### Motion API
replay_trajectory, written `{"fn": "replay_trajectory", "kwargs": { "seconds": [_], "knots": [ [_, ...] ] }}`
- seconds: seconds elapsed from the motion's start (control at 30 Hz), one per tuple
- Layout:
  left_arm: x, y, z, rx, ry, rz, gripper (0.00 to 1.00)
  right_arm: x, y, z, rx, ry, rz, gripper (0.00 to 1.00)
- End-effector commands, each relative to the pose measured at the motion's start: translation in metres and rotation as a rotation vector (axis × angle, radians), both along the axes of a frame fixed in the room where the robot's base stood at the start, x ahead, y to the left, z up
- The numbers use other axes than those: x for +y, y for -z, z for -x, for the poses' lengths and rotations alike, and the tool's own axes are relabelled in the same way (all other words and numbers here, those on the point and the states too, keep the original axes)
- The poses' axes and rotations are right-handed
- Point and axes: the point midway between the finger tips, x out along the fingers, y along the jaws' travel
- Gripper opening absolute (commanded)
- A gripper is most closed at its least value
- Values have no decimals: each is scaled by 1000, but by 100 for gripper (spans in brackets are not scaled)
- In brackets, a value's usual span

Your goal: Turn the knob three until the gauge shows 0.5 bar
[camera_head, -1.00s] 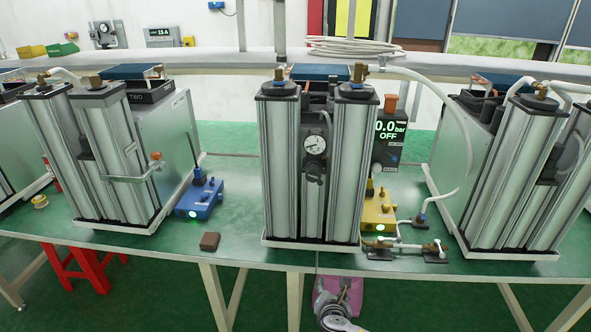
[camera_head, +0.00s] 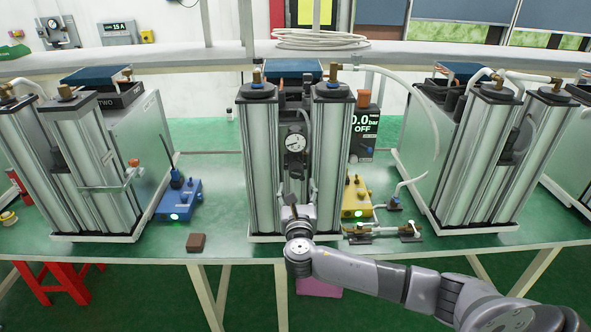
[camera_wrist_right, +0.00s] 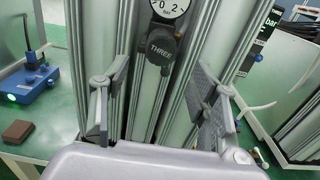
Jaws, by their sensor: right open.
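The dark knob (camera_wrist_right: 163,44) marked THREE shows in the wrist view, just below a round white gauge (camera_wrist_right: 170,6). In the head view the gauge (camera_head: 295,142) is on the front of the middle column unit, with the knob (camera_head: 295,164) below it. The needle is too small to read surely. My right gripper (camera_head: 298,192) is in front of the columns, below the knob. In the wrist view my right gripper (camera_wrist_right: 160,92) has its fingers wide apart, with nothing between them, apart from the knob. My left gripper is not in view.
A display (camera_head: 366,127) behind the columns reads 0.0 bar OFF, its left edge partly hidden. A yellow box (camera_head: 357,198) stands right, a blue box (camera_head: 180,200) left. A brown block (camera_head: 196,242) lies near the table's front edge. Similar units stand on both sides.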

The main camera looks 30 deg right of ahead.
Motion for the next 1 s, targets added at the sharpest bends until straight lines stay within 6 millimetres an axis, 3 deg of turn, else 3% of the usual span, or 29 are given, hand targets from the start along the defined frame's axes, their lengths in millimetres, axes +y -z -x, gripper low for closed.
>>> {"fn": "replay_trajectory", "kwargs": {
  "seconds": [0.2, 0.43, 0.9, 1.0],
  "knots": [
    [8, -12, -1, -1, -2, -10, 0, -21, -2, -35, 0, 2, 1, 55],
    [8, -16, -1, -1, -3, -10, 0, -36, -1, -60, 0, 0, 0, 55],
    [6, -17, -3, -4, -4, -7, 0, -42, 1, -69, 1, -1, -1, 55],
    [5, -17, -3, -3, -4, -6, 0, -42, 1, -69, 1, -1, -1, 50]
  ]
}}
